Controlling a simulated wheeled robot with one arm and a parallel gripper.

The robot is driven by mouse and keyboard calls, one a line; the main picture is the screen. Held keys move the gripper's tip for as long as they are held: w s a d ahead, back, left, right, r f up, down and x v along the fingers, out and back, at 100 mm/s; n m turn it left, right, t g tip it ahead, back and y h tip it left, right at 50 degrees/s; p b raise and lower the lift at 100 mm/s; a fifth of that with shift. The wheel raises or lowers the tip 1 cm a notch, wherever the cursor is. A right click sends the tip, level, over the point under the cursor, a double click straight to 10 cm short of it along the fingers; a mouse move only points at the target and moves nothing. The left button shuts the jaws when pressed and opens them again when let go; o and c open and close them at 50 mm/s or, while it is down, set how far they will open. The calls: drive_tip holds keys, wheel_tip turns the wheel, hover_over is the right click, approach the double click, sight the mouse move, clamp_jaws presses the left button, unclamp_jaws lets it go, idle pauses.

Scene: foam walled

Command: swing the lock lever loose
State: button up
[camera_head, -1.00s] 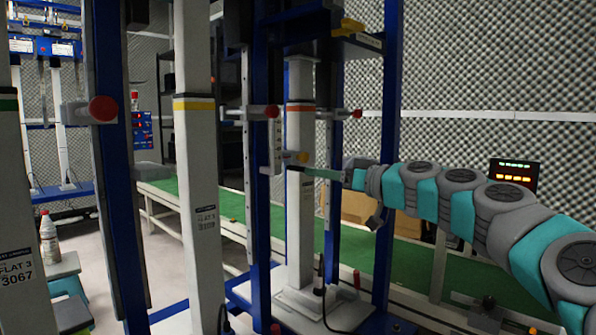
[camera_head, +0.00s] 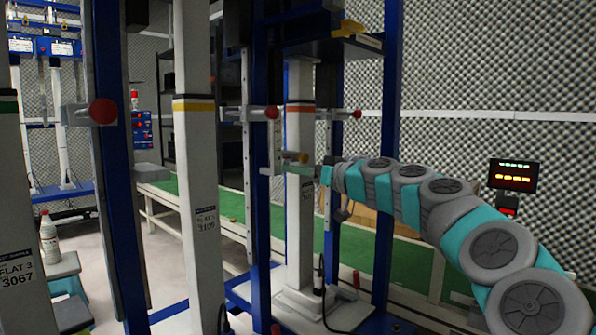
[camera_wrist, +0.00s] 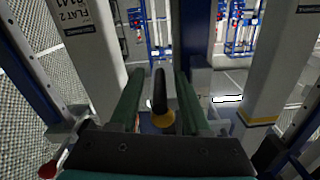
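What looks like the lock lever shows in the head view as a short piece with a yellow end (camera_head: 302,157) on the white column of the middle blue frame. In the wrist view it is a dark rod (camera_wrist: 159,90) with a yellow round end (camera_wrist: 163,119), lying between my two green fingers. My gripper (camera_wrist: 159,74) is open around it, with gaps visible on both sides. In the head view my gripper (camera_head: 290,168) is just below the yellow end, partly overlapping the column. Contact cannot be told.
Red-ended handles stick out on the frame, one left (camera_head: 272,112) and one right (camera_head: 356,114). A blue upright (camera_head: 389,150) stands close beside my arm. A white column (camera_head: 196,150) stands left. A green conveyor (camera_head: 360,250) runs behind.

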clamp_jaws()
idle(1.3)
